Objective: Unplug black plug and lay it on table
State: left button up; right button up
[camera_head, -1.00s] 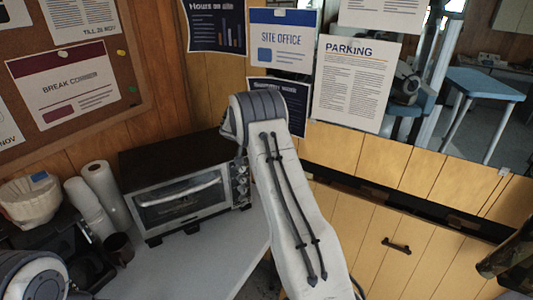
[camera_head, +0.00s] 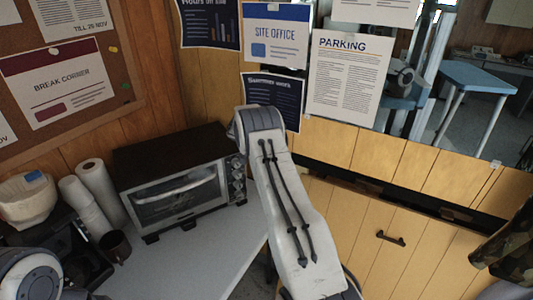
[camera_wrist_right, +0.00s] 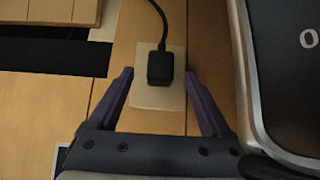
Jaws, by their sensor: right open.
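The black plug (camera_wrist_right: 160,68) sits in a pale socket plate (camera_wrist_right: 158,97) on the wooden wall in the right wrist view, and its black cable runs up from it. My right gripper (camera_wrist_right: 160,76) is open, with its two fingers on either side of the plug and apart from it. In the head view the plug and my right gripper are hidden, and only my right arm shows. The white table (camera_head: 205,266) lies at the lower left. Part of my left arm shows at the bottom left corner, but its gripper is out of view.
A toaster oven (camera_head: 180,188) stands at the back of the table, beside my right arm. Paper rolls (camera_head: 100,180) and a dark mug (camera_head: 115,246) are left of it. A dark panel with a metallic edge (camera_wrist_right: 247,80) stands close right of my right gripper. The front table area is clear.

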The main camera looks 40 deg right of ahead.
jog(key=shift+b+x, duration=0.4)
jog(key=shift+x, duration=0.55)
jog(key=shift+b, duration=0.7)
dwell(0.5)
jog(key=shift+b, duration=0.7)
grip_shut()
